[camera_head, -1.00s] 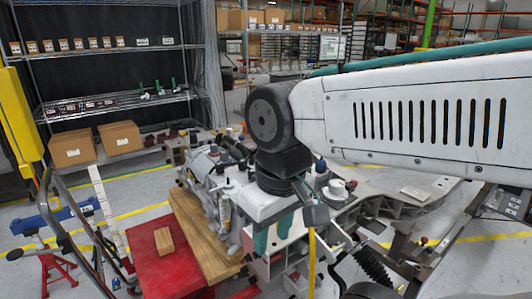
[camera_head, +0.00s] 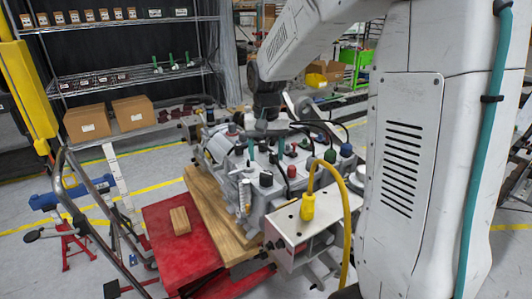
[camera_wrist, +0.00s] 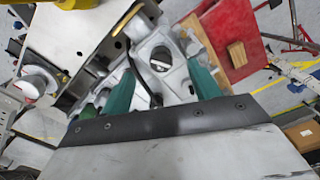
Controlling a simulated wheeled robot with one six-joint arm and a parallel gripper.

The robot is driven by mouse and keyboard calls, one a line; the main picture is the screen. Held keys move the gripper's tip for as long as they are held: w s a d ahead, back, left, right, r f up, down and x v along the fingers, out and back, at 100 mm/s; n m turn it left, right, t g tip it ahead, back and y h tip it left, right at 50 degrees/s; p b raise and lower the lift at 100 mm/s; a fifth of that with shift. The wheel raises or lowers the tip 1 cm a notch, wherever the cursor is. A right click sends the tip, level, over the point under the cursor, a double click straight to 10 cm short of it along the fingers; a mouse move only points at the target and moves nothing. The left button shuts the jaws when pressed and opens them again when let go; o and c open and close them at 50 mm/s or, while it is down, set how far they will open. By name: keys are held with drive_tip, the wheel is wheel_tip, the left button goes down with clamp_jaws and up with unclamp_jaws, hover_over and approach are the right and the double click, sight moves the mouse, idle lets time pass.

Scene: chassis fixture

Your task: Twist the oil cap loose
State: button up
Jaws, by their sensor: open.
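My gripper (camera_wrist: 162,82) is open in the wrist view, its two teal fingers apart with nothing between them. They point at the grey metal engine, where a round dark-and-white fitting (camera_wrist: 160,62) sits beyond and between the fingertips. I cannot tell whether this is the oil cap. In the head view the engine (camera_head: 243,190) carries several small caps, among them a black one (camera_head: 266,179), a red one (camera_head: 292,171) and a green one (camera_head: 330,156). Which is the oil cap is unclear. My gripper is over the engine's far side there, partly hidden.
A yellow hose (camera_head: 308,206) rises from a pale box on the engine's near side. A wooden board (camera_head: 222,215) and a red platform (camera_head: 178,238) with a wood block lie left. A white round part with a red mark (camera_wrist: 36,84) shows left in the wrist view.

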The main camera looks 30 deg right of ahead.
sight(266, 173)
drive_tip(key=shift+w+d+f, duration=0.6)
drive_tip(key=shift+w+f, duration=0.25)
drive_tip(key=shift+f, duration=0.1)
drive_tip(key=shift+w+f, duration=0.1)
drive_tip(key=shift+f, duration=3.75)
drive_tip(key=c, duration=1.1)
drive_tip(key=shift+c, duration=0.2)
drive_tip(key=n, duration=0.3)
drive_tip(key=shift+n, duration=0.3)
